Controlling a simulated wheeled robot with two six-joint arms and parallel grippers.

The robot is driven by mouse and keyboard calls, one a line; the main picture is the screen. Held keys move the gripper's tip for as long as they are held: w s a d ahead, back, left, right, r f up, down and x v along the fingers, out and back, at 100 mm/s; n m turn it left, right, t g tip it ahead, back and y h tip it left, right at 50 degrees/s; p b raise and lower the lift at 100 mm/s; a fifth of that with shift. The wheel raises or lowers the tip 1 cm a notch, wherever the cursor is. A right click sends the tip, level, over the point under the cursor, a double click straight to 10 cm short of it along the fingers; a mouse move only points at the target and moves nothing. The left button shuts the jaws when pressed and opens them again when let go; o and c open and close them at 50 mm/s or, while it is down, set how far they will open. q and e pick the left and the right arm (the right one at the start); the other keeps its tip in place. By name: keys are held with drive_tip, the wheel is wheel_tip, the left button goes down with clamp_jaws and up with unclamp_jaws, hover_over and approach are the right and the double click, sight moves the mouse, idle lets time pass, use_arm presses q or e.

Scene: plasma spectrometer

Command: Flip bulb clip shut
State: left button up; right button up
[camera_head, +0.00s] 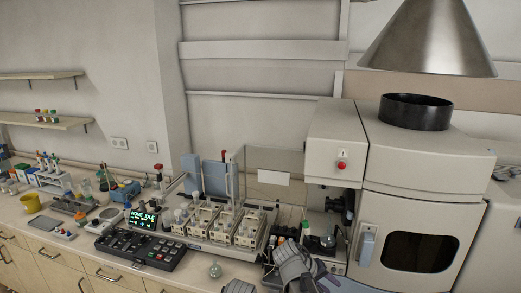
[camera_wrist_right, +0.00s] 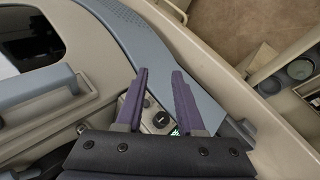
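I cannot make out the bulb clip for certain in either view. In the head view a small glass part (camera_head: 328,240) stands in the open bay at the left of the big beige spectrometer (camera_head: 335,150); a clip there is too small to tell open from shut. My right gripper (camera_wrist_right: 160,78) shows two purple fingers apart with nothing between them, in front of a small panel with a black dial (camera_wrist_right: 161,119). In the head view my right wrist (camera_head: 293,262) is low, just before the bay. A grey part of my left arm (camera_head: 239,287) shows at the bottom edge; its fingers are hidden.
An autosampler with racks of vials (camera_head: 225,225) stands left of the bay. The spectrometer's door handle (camera_head: 367,245) sticks out close right of my right wrist.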

drive_tip(key=s+a+f+n+g+y+b, duration=0.1)
drive_tip(key=s+a+f+y+b, duration=0.2)
drive_tip(key=s+a+f, duration=0.2)
drive_tip(key=s+a+f+n+g+y+b, duration=0.1)
drive_tip(key=s+a+f+y+b, duration=0.2)
drive_tip(key=s+a+f, duration=0.3)
drive_tip(key=s+a, duration=0.5)
drive_tip(key=shift+f+y, duration=0.15)
drive_tip(key=shift+y, duration=0.25)
drive_tip(key=w+d+r+n+t+h+p, duration=0.1)
drive_tip(key=w+d+r+t+h+p, duration=0.25)
drive_tip(key=w+d+r+h, duration=0.55)
drive_tip(key=w+d+r+n+t+h+p, duration=0.1)
drive_tip(key=w+d+r+t+h+p, duration=0.3)
drive_tip(key=w+r, duration=0.95)
drive_tip(key=w+d+f+b, duration=0.1)
drive_tip(key=d, duration=0.1)
drive_tip(key=w+d+f+y+b, duration=0.1)
drive_tip(key=d, duration=0.2)
drive_tip(key=w+d+f+y+b, duration=0.1)
drive_tip(key=d, duration=0.1)
drive_tip(key=shift+w+d+t+b, duration=0.25)
drive_tip(key=shift+w+t+b, duration=0.05)
drive_tip(key=shift+w+t, duration=0.05)
drive_tip(key=shift+w+d+f, duration=0.15)
drive_tip(key=shift+w+d, duration=0.15)
drive_tip(key=shift+d, duration=0.2)
